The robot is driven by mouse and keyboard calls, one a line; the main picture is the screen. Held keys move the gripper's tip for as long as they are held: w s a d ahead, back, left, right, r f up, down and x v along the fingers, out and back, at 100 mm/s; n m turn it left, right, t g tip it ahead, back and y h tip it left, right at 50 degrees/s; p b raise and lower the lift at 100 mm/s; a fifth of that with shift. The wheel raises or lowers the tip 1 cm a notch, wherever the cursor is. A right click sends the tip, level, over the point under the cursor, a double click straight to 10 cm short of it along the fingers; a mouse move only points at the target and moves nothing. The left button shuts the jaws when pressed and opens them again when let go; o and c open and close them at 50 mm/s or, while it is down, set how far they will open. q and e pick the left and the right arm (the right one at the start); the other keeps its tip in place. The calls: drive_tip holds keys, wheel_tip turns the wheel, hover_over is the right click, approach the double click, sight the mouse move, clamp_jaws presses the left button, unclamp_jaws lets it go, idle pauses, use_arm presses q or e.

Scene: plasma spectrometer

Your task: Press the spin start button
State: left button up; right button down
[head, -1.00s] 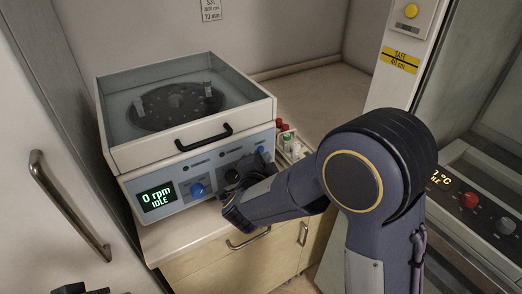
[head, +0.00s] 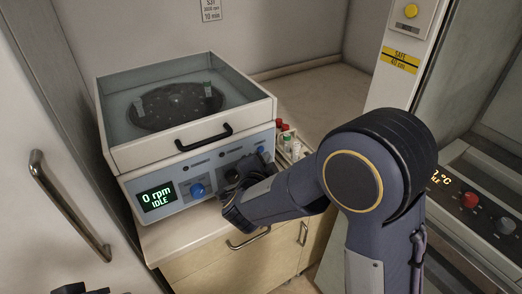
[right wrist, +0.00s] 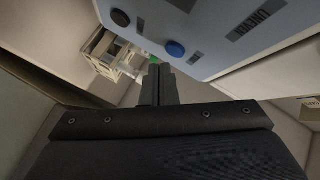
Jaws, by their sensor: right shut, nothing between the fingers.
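The centrifuge (head: 190,140) stands on a low cabinet, its glass lid down over a dark rotor (head: 175,108). Its front display (head: 157,198) reads "0 rpm IDLE". A blue knob (head: 197,189) sits right of the display, and a small blue control (head: 260,149) lies farther right. My right gripper (head: 232,178) is close in front of the panel between them and hides part of it. In the right wrist view its fingers (right wrist: 160,75) are shut and empty, just short of a blue round button (right wrist: 175,48); contact is unclear. A dark part at bottom left, probably my left gripper (head: 80,288), is mostly cut off.
A rack of tubes (head: 290,143) stands right of the centrifuge. The cabinet (head: 215,262) has handles below. A door with a metal handle (head: 68,205) is at left. The counter behind (head: 325,90) is clear.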

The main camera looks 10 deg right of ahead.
drive_tip(key=shift+w, duration=0.15)
idle(0.3)
drive_tip(key=shift+w+a, duration=0.15)
drive_tip(key=shift+w, duration=0.1)
